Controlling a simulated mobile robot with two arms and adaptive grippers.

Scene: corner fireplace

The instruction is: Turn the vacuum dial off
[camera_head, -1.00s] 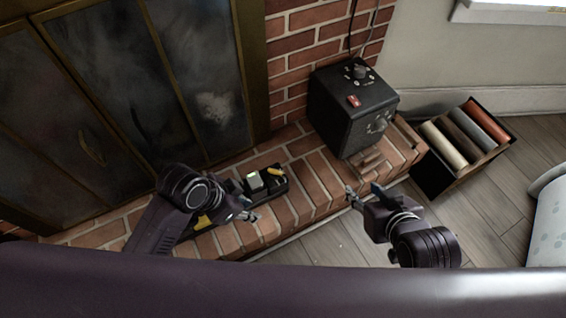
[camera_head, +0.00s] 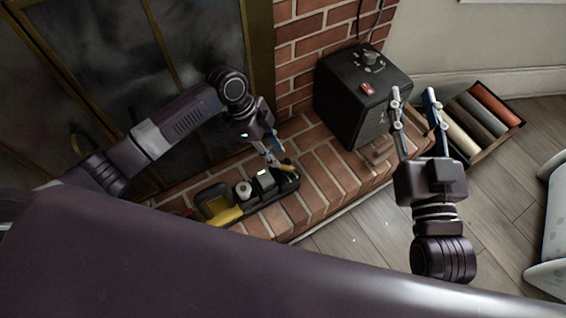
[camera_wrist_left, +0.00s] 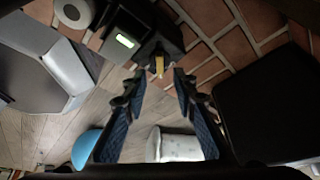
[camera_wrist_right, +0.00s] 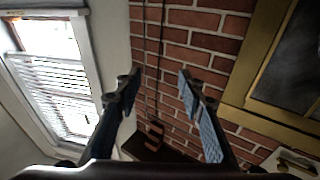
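A black box (camera_head: 352,100) stands on the brick hearth; a round dial (camera_head: 371,57) and a red switch (camera_head: 367,89) are on its top. I cannot read the dial's setting. My right gripper (camera_head: 412,94) is open and empty, in front of the box and to its right, apart from the dial. In the right wrist view, its fingers (camera_wrist_right: 159,78) point toward the brick wall. My left gripper (camera_head: 275,152) is left of the box, above the right end of a black tray (camera_head: 290,184). In the left wrist view, its fingers (camera_wrist_left: 156,76) are apart, with a yellow-tipped item just beyond them.
The tray holds a yellow-handled tool (camera_head: 219,205) and a white roll (camera_head: 243,190). A dark crate (camera_head: 470,155) of coloured rolls stands right of the hearth. A brick wall (camera_head: 312,40) is behind the box; a glass-panelled fireplace door (camera_head: 205,40) is at left. Cords rise above the box.

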